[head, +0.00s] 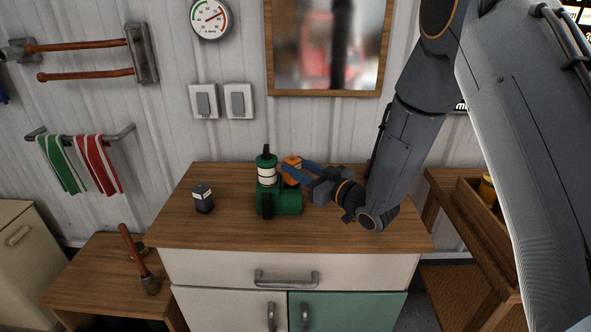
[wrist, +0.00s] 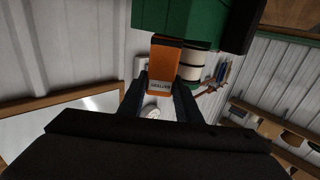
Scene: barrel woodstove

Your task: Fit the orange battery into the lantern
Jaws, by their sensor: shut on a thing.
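The green lantern (head: 280,200) stands on the wooden cabinet top, with a white-banded upper part and a dark cap. My gripper (head: 291,170) reaches in from the right and is shut on the orange battery (head: 292,162) at the lantern's upper right. In the wrist view the battery (wrist: 165,66) sits between my two fingers (wrist: 162,95), with its labelled end towards me. Its far end meets or overlaps the green lantern body (wrist: 195,18). I cannot tell whether it is inside the lantern or only in front of it.
A framed picture or mirror (head: 329,48) hangs on the wall behind. A wooden shelf unit (head: 470,235) stands at the right. The cabinet top in front is clear.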

